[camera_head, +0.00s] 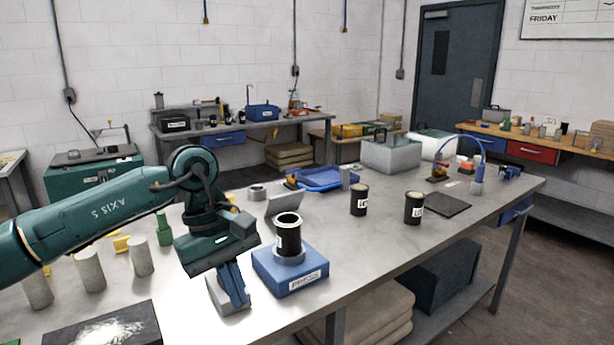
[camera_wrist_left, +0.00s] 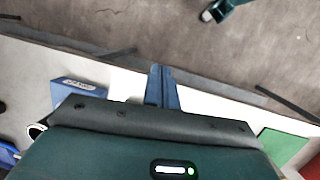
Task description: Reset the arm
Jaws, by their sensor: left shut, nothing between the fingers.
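My left arm, dark green, comes in from the left in the head view. Its gripper (camera_head: 236,296) points down at the front part of the steel table, just left of a blue block with a label (camera_head: 290,271). The blue fingers are together with nothing between them; they also show closed in the left wrist view (camera_wrist_left: 161,86). A black cylinder with a pale top rim (camera_head: 289,234) stands upright in a grey ring on the blue block. The gripper is apart from the cylinder. My right gripper is not in view.
Two black labelled canisters (camera_head: 359,199) (camera_head: 414,208) stand farther right, near a dark mat (camera_head: 442,203). A blue tray (camera_head: 320,181) lies at the back. The table's right front is clear.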

